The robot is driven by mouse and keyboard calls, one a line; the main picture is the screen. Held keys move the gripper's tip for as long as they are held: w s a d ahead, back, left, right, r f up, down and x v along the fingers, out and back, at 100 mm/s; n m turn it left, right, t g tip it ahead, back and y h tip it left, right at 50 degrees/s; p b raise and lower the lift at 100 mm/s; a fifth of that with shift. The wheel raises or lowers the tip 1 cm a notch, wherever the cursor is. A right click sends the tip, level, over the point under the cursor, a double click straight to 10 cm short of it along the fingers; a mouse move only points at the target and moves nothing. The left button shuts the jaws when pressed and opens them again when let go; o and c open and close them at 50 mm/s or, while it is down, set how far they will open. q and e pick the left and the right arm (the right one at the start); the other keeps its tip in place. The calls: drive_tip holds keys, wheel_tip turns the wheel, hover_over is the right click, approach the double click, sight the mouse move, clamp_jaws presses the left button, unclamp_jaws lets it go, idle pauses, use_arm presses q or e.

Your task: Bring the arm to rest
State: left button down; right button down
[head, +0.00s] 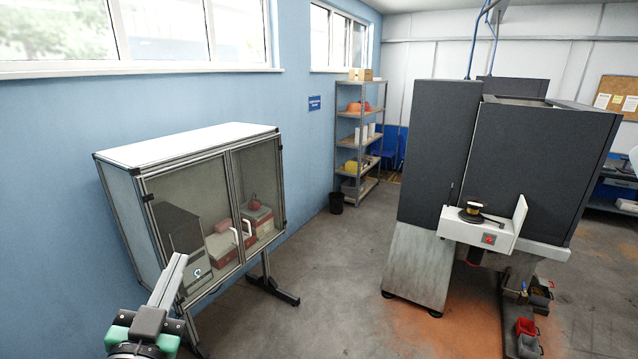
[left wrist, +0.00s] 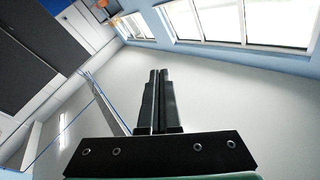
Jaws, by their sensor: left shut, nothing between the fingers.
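My left gripper (head: 177,264) rises from the bottom left of the head view, in front of the glazed cabinet. Its fingers are together with nothing between them. In the left wrist view its two dark fingers (left wrist: 158,74) lie side by side and point up the picture, with windows, ceiling and wall behind. My right gripper is in neither view.
A glass-fronted cabinet (head: 190,138) with red-and-white boxes stands at the left wall. A large dark grey machine (head: 540,150) stands at the right. Shelves (head: 347,115) and a black bin (head: 336,203) are at the back. The floor (head: 330,260) between is clear.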

use_arm(q)
drive_tip(key=s+d+r+n+t+h, duration=0.1)
drive_tip(key=s+d+r+t+h, duration=0.1)
drive_tip(key=s+r, duration=0.7)
drive_tip(key=s+d+r+n+t+h, duration=0.1)
drive_tip(key=s+d+r+t, duration=0.3)
drive_tip(key=s+r, duration=0.4)
wheel_tip(320, 180, up, 6)
drive_tip(key=shift+s+d+r+n+t+h, duration=0.1)
drive_tip(key=shift+s+d+n+t+h, duration=0.2)
drive_tip(key=shift+t+h, duration=0.35)
drive_tip(key=shift+a, duration=0.1)
